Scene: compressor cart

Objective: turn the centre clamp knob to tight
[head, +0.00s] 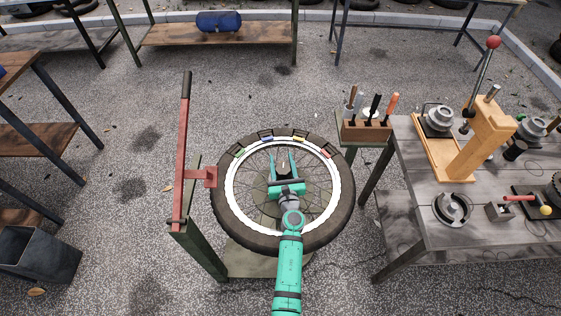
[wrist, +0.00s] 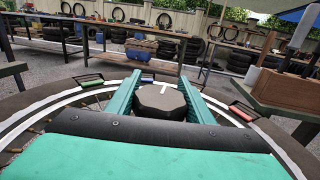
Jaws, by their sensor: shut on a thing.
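The centre clamp knob (wrist: 160,101) is a dark, many-sided knob with a white mark on its top, in the middle of the wrist view. In the head view it is mostly hidden by my gripper (head: 282,161), over the centre of the wheel (head: 224,220). My gripper's two green fingers, also in the wrist view (wrist: 161,88), stand on either side of the knob and are shut on it. The wheel lies flat, with a black tyre and a white rim band. No tight mark can be read.
Coloured tabs sit around the wheel's far rim: green (head: 240,153), blue (head: 267,138), yellow (head: 299,140) and red (head: 325,152). A red-brown lever post (head: 182,150) stands close on the left. A wooden tool block (head: 366,129) and a grey workbench (head: 410,235) are on the right.

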